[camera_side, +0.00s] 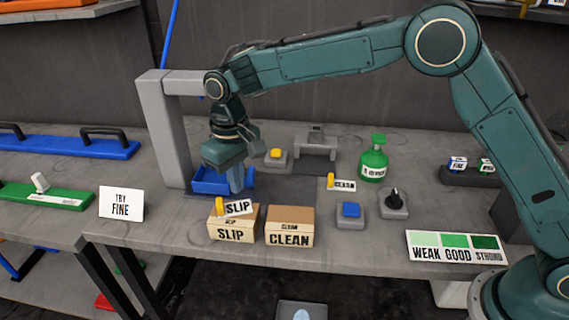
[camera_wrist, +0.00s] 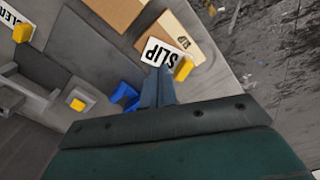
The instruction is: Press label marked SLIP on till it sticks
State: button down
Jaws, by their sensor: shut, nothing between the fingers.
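The white label marked SLIP (camera_side: 240,208), with a yellow tab at its left end, is at the top of the small cardboard box marked SLIP (camera_side: 232,235). Whether it lies flat or is tilted there, I cannot tell. My gripper (camera_side: 237,190) points down, with its fingers together just above and behind the label. In the wrist view the label (camera_wrist: 160,52) is right at the closed fingertips (camera_wrist: 158,72), its yellow tab to their right. I cannot tell whether the fingertips touch it. Nothing shows between the fingers.
A cardboard box marked CLEAN (camera_side: 289,238) stands right of the SLIP box. A blue tray (camera_side: 205,187) is behind my gripper. A label marked CLEAN (camera_side: 345,186), a green spray bottle (camera_side: 373,162), a blue button (camera_side: 351,209) and a black knob (camera_side: 394,200) stand to the right.

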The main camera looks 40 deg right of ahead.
jog(key=shift+r, duration=1)
jog(key=s+d+r+m+t, duration=0.1)
jog(key=s+d+r+t, duration=0.2)
jog(key=s+d+r, duration=1.2)
jog(key=s+d+f+m+t, duration=0.1)
jog(key=s+d, duration=0.3)
jog(key=s, duration=0.4)
jog(key=s+d+f+m+t, duration=0.1)
jog(key=s+d+f, duration=0.1)
jog(key=s+d, duration=0.3)
jog(key=s, duration=0.4)
jog(key=shift+s+d+f+t, duration=0.2)
jog(key=shift+s+f+t, duration=0.1)
jog(key=shift+f, duration=0.1)
